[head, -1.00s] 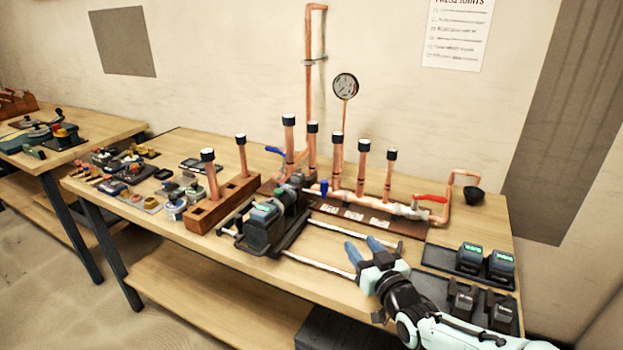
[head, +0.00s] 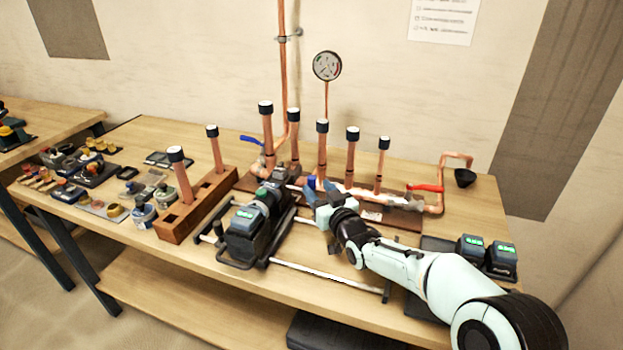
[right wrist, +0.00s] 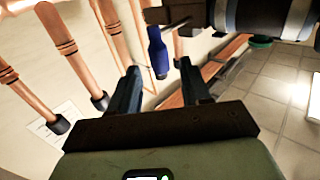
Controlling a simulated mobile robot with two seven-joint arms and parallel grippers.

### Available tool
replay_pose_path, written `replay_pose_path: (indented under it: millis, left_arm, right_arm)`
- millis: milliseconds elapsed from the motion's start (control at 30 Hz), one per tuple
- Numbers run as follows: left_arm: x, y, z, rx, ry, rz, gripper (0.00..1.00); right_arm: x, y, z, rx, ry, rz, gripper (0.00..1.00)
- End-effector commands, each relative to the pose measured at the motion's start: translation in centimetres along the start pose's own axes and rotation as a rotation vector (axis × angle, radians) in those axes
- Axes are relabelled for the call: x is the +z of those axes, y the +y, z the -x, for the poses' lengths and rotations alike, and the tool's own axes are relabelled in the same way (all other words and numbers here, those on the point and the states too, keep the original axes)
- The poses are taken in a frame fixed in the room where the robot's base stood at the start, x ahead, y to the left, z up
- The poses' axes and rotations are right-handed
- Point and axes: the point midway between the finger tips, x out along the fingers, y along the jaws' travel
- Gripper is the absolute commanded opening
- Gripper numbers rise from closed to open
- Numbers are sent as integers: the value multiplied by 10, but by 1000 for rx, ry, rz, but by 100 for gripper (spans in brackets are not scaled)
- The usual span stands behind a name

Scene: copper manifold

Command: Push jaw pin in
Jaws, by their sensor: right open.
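The black press tool (head: 248,232) with a green-lit display lies in a cradle on the table's front middle. Its jaw end (head: 277,188) points at the copper manifold. My right gripper (head: 315,189) is open and empty, just right of the jaw end and in front of the manifold. In the right wrist view its two dark fingers (right wrist: 159,88) stand apart, with a blue handle (right wrist: 157,52) beyond the gap and part of the tool (right wrist: 268,14) at top right. I cannot make out the jaw pin clearly. My left gripper is not in view.
Capped copper pipes (head: 351,155) rise close behind my right gripper. A red valve handle (head: 426,187) sticks out to its right. Pale rails (head: 325,276) run along the front. A wooden pipe rack (head: 200,210) stands left of the tool; batteries (head: 487,254) sit at right.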

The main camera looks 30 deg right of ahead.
Motion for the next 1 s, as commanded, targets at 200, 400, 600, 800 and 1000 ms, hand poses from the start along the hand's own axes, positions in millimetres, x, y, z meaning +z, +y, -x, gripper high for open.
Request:
replay_pose_path:
  millis: [200, 400, 600, 800, 1000]
  left_arm:
    - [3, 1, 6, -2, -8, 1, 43]
    - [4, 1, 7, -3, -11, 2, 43]
    - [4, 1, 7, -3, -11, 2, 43]
    - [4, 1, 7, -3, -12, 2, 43]
    - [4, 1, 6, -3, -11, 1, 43]
  right_arm:
    - [-1, 0, -34, 0, 0, 0, 48]
    - [-1, 0, -46, 0, 1, 0, 48]
    - [0, 0, -46, 0, 0, 0, 48]
    - [0, 0, -46, 0, 0, 0, 5]
    - [0, -2, -48, 0, 1, 0, 0]
